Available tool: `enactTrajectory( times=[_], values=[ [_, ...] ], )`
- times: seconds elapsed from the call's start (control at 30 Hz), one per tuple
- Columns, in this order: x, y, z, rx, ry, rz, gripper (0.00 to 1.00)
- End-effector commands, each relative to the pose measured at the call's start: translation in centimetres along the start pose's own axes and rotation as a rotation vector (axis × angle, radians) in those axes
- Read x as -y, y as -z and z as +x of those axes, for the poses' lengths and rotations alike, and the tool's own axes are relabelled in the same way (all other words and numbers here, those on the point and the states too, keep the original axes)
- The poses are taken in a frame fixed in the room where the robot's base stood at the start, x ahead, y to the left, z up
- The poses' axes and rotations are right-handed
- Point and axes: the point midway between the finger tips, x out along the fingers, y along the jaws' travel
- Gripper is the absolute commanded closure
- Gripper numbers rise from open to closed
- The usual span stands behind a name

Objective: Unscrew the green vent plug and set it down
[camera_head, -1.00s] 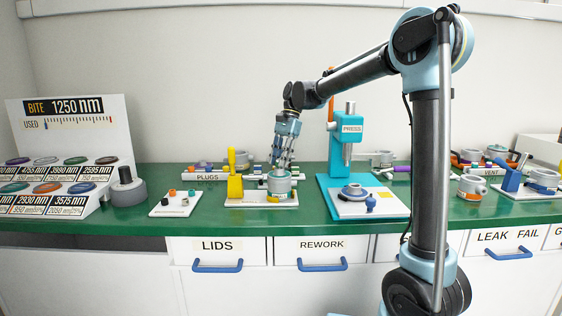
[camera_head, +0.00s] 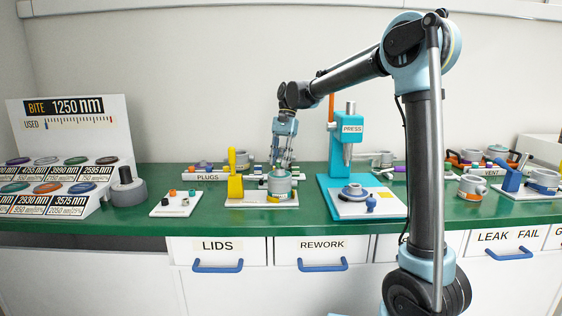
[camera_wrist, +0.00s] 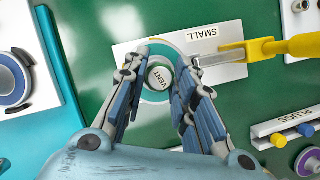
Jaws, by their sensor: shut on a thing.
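In the head view my gripper (camera_head: 282,164) points down over the grey housing (camera_head: 279,184), and the plug is hidden there. I cannot tell whether the plug is still seated in the housing.
A yellow-handled clamp (camera_head: 235,178) stands beside the housing. A white tray with small plugs (camera_head: 175,203) lies at left. Green bench shows between the fixtures.

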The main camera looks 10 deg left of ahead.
Motion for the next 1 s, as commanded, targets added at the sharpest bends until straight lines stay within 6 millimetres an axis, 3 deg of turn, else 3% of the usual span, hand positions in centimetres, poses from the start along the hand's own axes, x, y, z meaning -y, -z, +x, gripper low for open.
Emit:
enactTrajectory(
  times=[0.77,0.8,0.83,1.0],
  values=[
    [0.02,0.03,0.00,-0.001,-0.069,-0.164,0.88],
    [0.01,0.03,0.00,-0.001,-0.069,-0.163,0.73],
    [0.01,0.03,0.00,-0.001,-0.069,-0.163,0.66],
    [0.03,0.01,0.00,0.000,-0.069,-0.163,0.64]
  ],
)
